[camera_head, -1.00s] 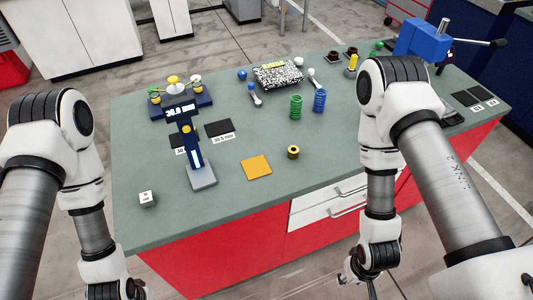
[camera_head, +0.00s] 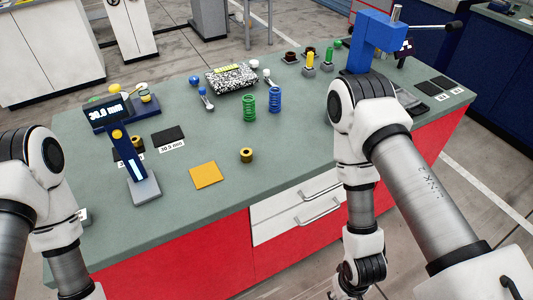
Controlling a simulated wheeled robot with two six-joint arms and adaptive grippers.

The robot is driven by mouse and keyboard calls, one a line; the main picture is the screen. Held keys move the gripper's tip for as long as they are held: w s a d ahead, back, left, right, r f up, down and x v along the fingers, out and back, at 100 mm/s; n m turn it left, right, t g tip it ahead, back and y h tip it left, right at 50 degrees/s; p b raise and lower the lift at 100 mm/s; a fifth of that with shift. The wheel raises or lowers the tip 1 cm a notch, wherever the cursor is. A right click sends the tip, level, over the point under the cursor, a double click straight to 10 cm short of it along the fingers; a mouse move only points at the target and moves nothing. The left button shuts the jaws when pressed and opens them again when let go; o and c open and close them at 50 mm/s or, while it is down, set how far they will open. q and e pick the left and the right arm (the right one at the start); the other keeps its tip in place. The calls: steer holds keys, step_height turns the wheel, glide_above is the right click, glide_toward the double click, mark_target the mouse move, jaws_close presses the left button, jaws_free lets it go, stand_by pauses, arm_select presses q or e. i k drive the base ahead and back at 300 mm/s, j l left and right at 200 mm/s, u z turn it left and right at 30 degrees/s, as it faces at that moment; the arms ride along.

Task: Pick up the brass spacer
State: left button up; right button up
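A brass spacer (camera_head: 246,155), a short gold ring with a dark hole, stands on the green-grey bench top (camera_head: 300,160) right of a yellow square mat (camera_head: 205,175). A second similar brass ring (camera_head: 137,143) shows partly behind the blue measuring stand (camera_head: 130,160), whose display reads about 30 mm. My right gripper (camera_head: 345,293) is low at the bottom edge, in front of the bench and well away from the spacer; it is mostly cut off, so its opening cannot be told. My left gripper is out of view below the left arm.
Green (camera_head: 249,107) and blue (camera_head: 274,99) springs stand behind the spacer. Dark pads (camera_head: 167,136) with size labels lie left of it. The bench top around the spacer is clear; drawers (camera_head: 296,205) face the front.

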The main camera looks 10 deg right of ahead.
mark_target(245, 152)
steer(key=l, duration=1.95)
steer(key=k, duration=0.05)
